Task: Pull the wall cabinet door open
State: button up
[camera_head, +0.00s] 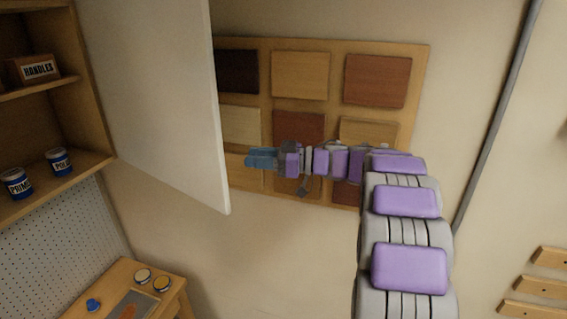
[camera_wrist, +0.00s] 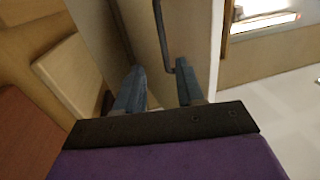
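The wall cabinet (camera_head: 92,80) is at the left in the head view, with its shelves exposed. Its white door (camera_head: 165,90) stands wide open, swung out from the cabinet's right side. My gripper (camera_head: 250,158) is to the right of the door's free edge, in front of the wall panel. The handle is hidden in the head view. In the wrist view the dark bar handle (camera_wrist: 161,32) shows on the door face (camera_wrist: 190,42). My two blue fingers are apart, with the handle's end between or just beyond their tips; contact is unclear.
A board with several wood samples (camera_head: 433,75) hangs on the wall behind my gripper. Cans (camera_head: 59,162) and a HANDLES box (camera_head: 36,68) sit on the shelves. A bench (camera_head: 175,287) with small items stands below. A grey pipe (camera_head: 497,115) runs down the wall at right.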

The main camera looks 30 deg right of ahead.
jog(key=v, duration=0.7)
jog(key=shift+b, duration=0.4)
